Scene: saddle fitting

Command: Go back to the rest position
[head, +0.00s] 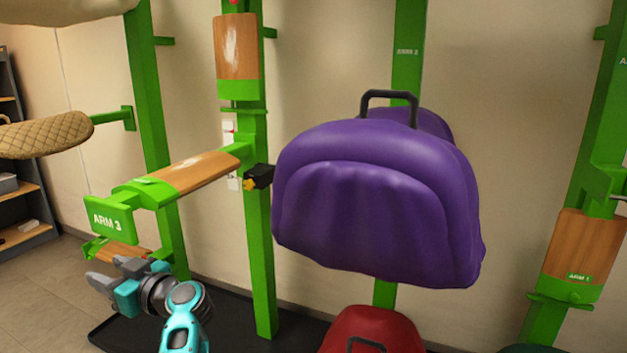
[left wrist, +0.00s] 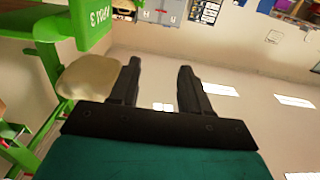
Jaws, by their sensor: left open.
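My left gripper (head: 112,281) is at the lower left of the head view, in front of and below the end of the green arm labelled ARM 3 (head: 110,222). In the left wrist view its two black fingers (left wrist: 157,88) stand apart with nothing between them. The ARM 3 label also shows at the top left of the left wrist view (left wrist: 90,14). A purple saddle (head: 375,210) with a black handle is on the rack at the middle right, and its support is hidden behind it. My right gripper is not in either view.
Green posts (head: 258,230) stand along the wall. A red saddle (head: 372,332) is low at the bottom, and a tan quilted saddle (head: 45,135) is at the left. The wood-topped ARM 3 (head: 195,172) is bare. A dark shelf (head: 20,200) stands far left, with open floor before it.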

